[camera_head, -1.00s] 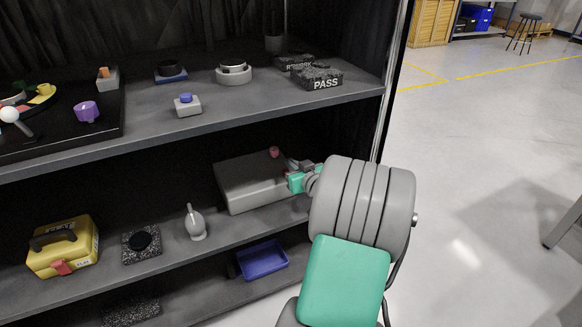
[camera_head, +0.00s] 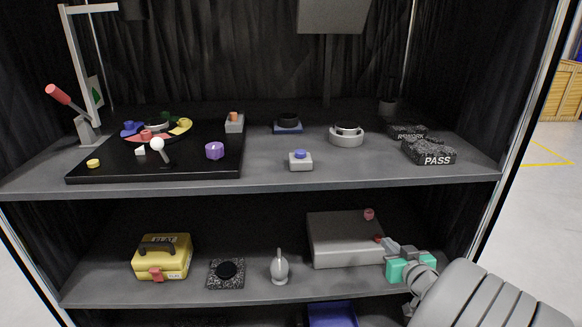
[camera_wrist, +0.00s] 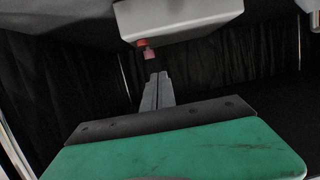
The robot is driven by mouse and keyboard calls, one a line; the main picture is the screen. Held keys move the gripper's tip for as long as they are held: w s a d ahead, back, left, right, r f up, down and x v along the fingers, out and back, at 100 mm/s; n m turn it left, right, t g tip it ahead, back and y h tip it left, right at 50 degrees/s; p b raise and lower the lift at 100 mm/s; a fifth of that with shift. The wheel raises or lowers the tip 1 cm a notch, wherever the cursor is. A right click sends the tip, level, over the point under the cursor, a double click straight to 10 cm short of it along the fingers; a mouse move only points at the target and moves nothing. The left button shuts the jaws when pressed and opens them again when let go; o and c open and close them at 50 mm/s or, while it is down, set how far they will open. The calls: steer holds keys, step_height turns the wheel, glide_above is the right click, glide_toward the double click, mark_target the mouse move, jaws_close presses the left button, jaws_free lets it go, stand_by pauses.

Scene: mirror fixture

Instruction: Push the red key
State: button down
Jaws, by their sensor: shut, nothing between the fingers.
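A grey box (camera_head: 338,245) stands on the lower shelf. A pinkish-red knob (camera_head: 369,214) is at its upper right, and a smaller dark red piece (camera_head: 379,238), possibly the red key, is at its right side. The wrist view shows the box (camera_wrist: 180,18) at the top, with a red piece (camera_wrist: 142,43) and a pink piece (camera_wrist: 150,54) below its edge. My gripper (camera_head: 387,245) is shut and empty at the box's right side, its fingertips close to the dark red piece. In the wrist view the fingertips (camera_wrist: 159,76) point toward these pieces; contact cannot be told.
On the lower shelf are a yellow case (camera_head: 163,262), a dark speckled pad (camera_head: 226,284) and a grey spouted object (camera_head: 280,268). A blue bin (camera_head: 332,315) is below. The upper shelf (camera_head: 330,178) above holds several objects, including a red-handled lever (camera_head: 57,94).

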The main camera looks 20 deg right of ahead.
steer(key=w+a+r+n+g+y+p, duration=0.2)
steer(key=a+r+g+p, duration=0.1)
steer(key=a+r+p, duration=0.5)
steer(key=w+a+r+n+g+y+p, duration=0.1)
steer(key=a+r+n+g+y+p, duration=0.25)
steer(key=a, duration=0.65)
steer(key=s+a+r+m+g+h+p, duration=0.1)
steer(key=s+a+r+g+p, duration=0.1)
steer(key=s+a+r+p, duration=0.4)
steer(key=s+a+r+m+g+h+p, duration=0.1)
steer(key=s+a+r+m+g+p, duration=0.1)
steer(key=s+a+r+p, duration=0.4)
step_height(320, 180, up, 5)
steer(key=a+p, duration=0.1)
steer(key=p, duration=0.3)
steer(key=shift+s+g, duration=0.35)
steer(key=shift+a, duration=0.1)
